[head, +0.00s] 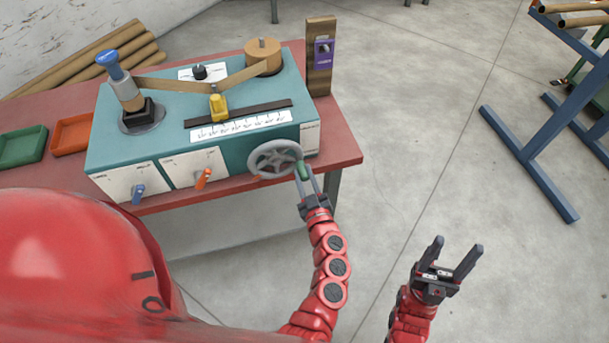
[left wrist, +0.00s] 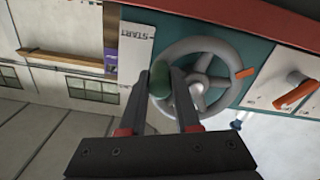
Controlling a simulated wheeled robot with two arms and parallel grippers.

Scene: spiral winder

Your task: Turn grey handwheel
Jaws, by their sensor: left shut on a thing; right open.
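The grey handwheel (head: 275,159) is on the front face of the teal winder, near its right end. It has several spokes, a green handle (head: 303,171) on its rim and an orange mark on the rim. My left gripper (head: 305,177) is shut on the green handle, at the right side of the wheel in the head view. In the left wrist view the wheel (left wrist: 201,82) fills the middle, and the handle (left wrist: 159,80) sits between the fingers. My right gripper (head: 452,262) is open and empty over the floor at the lower right.
The teal winder (head: 240,145) stands on a red table (head: 340,150). An orange lever (head: 203,177) and a blue lever (head: 138,192) are left of the wheel. Green (head: 22,146) and orange (head: 72,133) trays lie at the left. A blue frame (head: 530,160) stands right, with open floor between.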

